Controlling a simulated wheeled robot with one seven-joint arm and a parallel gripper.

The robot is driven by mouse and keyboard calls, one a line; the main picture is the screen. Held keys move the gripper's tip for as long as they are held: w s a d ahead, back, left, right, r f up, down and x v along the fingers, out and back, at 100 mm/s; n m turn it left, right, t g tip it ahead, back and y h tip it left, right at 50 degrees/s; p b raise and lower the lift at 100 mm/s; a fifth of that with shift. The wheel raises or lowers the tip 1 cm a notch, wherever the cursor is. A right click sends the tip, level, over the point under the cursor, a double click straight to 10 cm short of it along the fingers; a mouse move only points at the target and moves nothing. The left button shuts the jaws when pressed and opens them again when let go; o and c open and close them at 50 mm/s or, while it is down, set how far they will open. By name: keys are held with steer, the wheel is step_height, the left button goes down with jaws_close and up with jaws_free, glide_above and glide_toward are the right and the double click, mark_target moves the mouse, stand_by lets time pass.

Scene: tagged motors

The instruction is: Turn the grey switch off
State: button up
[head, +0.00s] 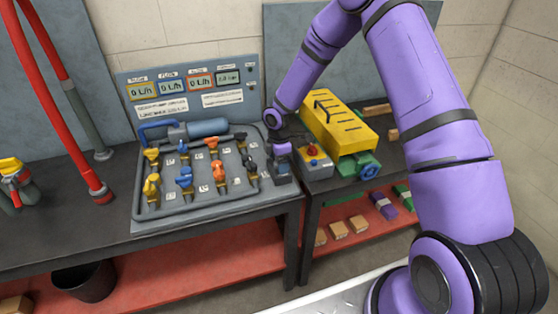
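No grey switch can be clearly made out. My gripper (282,172) points down just left of this box, at the right edge of the valve panel (195,207). It is small and dark here, and its fingers cannot be told apart. Whether it touches or holds anything there is unclear, and it may hide a switch behind it.
The yellow cover (335,122) with a black arrow sits over a green motor (358,163) with a blue wheel. Several coloured valves stand on the panel below flow displays (170,87). Red pipes (60,80) rise at left. Wooden blocks (338,229) lie on the lower shelf.

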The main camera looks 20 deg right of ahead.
steer(key=shift+r, duration=0.1)
step_height(320, 180, up, 11)
steer(key=shift+f, duration=0.2)
stand_by(0.5)
steer(key=s+d+r+m+t+h, duration=0.1)
steer(key=s+d+r+m, duration=0.15)
steer(key=s+r, duration=0.4)
steer(key=s+d+r+m+t, duration=0.1)
steer(key=s+r+m, duration=0.25)
steer(key=r, duration=0.65)
steer(key=s+d+r+m+h, duration=0.1)
steer(key=s+r+m, duration=0.2)
steer(key=s+r, duration=0.35)
steer(key=s+d+r+m+t+y, duration=0.1)
steer(key=s+r+m, duration=0.3)
steer(key=s, duration=0.6)
steer(key=s+d+r+m+t+y, duration=0.1)
steer(key=s+r+m, duration=0.3)
steer(key=s, duration=0.7)
steer(key=shift+d+r+m+t, duration=0.15)
steer(key=shift+r+m+t, duration=0.25)
steer(key=shift+m+t, duration=0.2)
